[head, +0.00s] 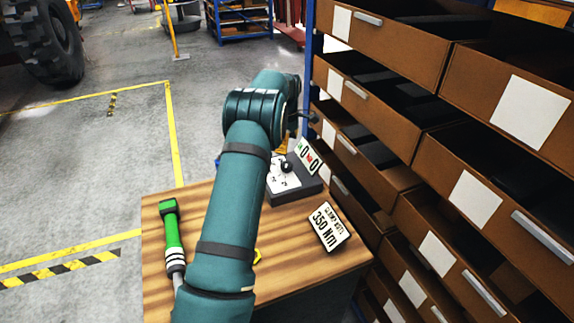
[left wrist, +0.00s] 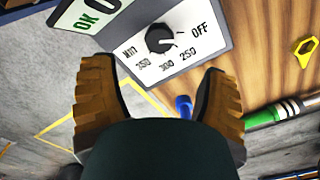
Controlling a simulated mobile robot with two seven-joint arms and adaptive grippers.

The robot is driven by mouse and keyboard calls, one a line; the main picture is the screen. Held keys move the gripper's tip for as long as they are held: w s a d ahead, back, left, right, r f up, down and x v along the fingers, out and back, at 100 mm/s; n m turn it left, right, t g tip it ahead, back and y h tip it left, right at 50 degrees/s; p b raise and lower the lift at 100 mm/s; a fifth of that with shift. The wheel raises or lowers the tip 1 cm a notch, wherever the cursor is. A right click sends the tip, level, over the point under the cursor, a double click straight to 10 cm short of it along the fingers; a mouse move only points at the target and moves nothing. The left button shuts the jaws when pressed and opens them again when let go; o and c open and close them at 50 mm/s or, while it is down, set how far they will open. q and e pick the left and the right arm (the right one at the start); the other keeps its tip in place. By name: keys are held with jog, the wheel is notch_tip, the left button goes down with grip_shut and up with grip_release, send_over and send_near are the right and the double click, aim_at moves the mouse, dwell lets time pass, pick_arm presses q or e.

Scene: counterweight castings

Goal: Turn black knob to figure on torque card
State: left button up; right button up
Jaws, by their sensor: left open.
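The black knob (head: 287,166) sits on the white dial face of a grey tester box (head: 299,190) at the back of the bench. In the left wrist view the knob (left wrist: 159,38) is ringed by OFF, 250, 300, 350 and Nm; its setting is too small to read surely. The torque card (head: 329,226) reads "CLAMP BOLTS 350 Nm" and stands at the bench's right. My left gripper (left wrist: 163,72) is open and empty, its orange-brown fingers apart, with the knob showing beyond and between them. In the head view my arm mostly hides it. My right gripper is not in view.
A green-handled wrench (head: 172,237) lies along the left of the wooden bench (head: 300,250). A yellow ring-like piece (left wrist: 305,50) lies on the wood. A sign with OK (head: 307,157) rises behind the dial. Brown drawers (head: 425,150) stand close on the right.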

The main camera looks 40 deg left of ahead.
aim_at(287, 164)
pick_arm(q)
notch_tip(287, 164, down, 10)
jog(key=shift+r, duration=0.25)
jog(key=c, duration=1.2)
